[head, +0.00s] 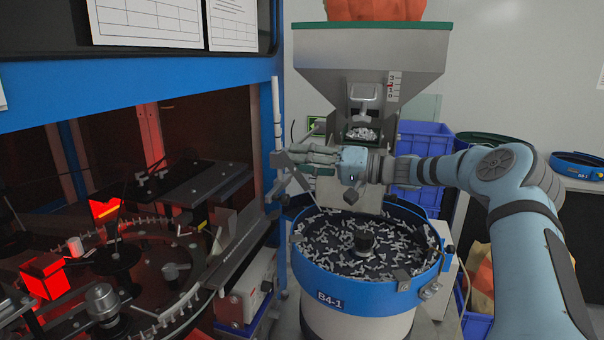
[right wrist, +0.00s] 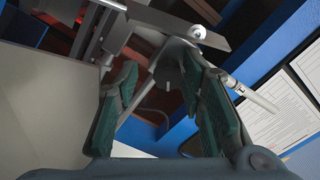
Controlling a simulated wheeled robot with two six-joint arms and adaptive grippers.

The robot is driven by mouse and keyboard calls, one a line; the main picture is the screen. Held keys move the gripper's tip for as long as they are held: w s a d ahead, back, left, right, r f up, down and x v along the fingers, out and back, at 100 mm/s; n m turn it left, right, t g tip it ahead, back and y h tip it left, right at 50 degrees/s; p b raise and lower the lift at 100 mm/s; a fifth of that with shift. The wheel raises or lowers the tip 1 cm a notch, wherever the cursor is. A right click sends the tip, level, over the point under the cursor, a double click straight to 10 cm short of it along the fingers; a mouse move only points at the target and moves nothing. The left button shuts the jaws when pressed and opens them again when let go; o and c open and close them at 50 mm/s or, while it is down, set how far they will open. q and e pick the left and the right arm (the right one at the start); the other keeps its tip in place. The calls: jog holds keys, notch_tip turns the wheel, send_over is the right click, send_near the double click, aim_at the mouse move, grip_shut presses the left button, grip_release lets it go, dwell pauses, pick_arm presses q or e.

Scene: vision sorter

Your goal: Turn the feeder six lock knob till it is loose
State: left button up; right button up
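My right gripper (head: 297,156) reaches in from the right above the feeder bowl, its fingers pointing left at a grey metal bracket on a blue post. In the right wrist view the right gripper (right wrist: 159,82) is open, with its green-padded fingers apart. A small dark lock knob or stem (right wrist: 168,86) shows between the fingertips, below a grey bracket, with visible gaps to both pads. I cannot tell whether it is feeder six's knob, or whether it is loose. The knob is not clear in the head view. My left gripper is out of view.
A blue-rimmed bowl (head: 398,296) marked B4-1 holds many small grey parts below the right arm. A hopper (head: 370,62) stands behind it. The blue machine frame (head: 215,92) and a red-lit sorting table fill the left. Blue crates (head: 426,138) stand behind.

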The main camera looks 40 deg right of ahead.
jog(key=shift+s+r, duration=0.35)
jog(key=shift+s, duration=0.1)
jog(key=shift+w, duration=0.15)
grip_shut()
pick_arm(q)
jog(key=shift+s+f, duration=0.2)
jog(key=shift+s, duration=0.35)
